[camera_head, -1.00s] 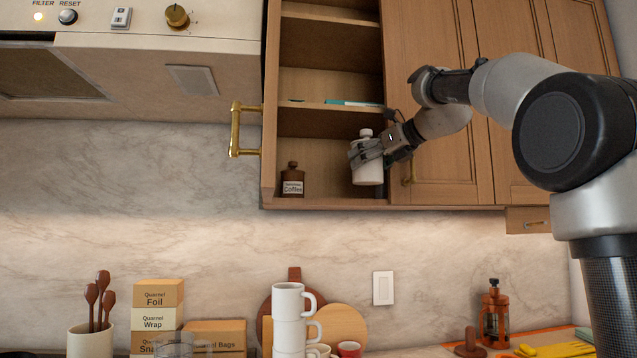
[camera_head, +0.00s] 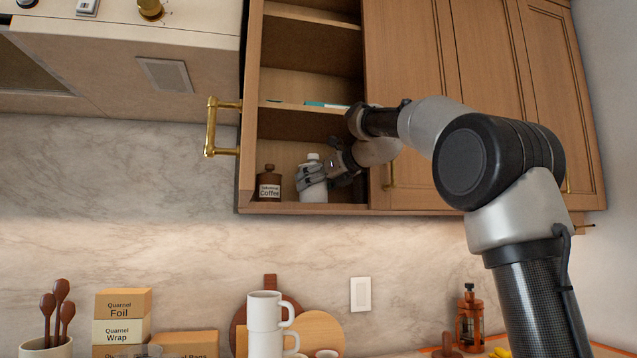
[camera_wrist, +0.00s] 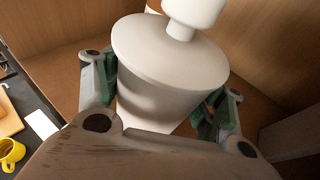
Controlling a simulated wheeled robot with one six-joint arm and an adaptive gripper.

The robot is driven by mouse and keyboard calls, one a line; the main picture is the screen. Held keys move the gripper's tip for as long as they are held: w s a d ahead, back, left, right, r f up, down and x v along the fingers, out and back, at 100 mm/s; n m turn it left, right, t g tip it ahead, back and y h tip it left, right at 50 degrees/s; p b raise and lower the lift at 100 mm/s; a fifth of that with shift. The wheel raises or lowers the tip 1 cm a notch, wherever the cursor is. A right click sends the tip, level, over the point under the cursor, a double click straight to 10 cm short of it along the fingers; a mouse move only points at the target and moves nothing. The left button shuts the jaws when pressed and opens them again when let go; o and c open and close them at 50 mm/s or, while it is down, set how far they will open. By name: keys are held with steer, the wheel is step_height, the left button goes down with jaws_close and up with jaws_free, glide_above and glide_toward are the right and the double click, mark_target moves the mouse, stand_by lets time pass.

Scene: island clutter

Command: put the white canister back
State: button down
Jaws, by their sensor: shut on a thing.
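The white canister (camera_head: 313,184) is upright in the open wall cabinet (camera_head: 300,209), at its lowest shelf, just right of the brown coffee jar (camera_head: 269,184). My gripper (camera_head: 314,176) reaches in from the right and is shut on the canister's body. In the wrist view the canister (camera_wrist: 160,65) fills the middle between the two fingers (camera_wrist: 158,100), with its knobbed lid towards the top. The fingers hide part of its sides. I cannot tell whether its base touches the shelf.
A brass handle (camera_head: 211,127) sticks out at the cabinet's left. Closed cabinet doors (camera_head: 415,50) are on the right, close to my arm. A teal item (camera_head: 325,104) lies on the shelf above. Stacked white mugs (camera_head: 264,312) stand on the counter below.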

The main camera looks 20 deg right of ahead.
steer(key=shift+c, duration=1)
jaws_free()
steer(key=shift+f, duration=0.1)
steer(key=v, duration=0.7)
steer(key=shift+s+r, duration=0.15)
steer(key=shift+r, duration=0.1)
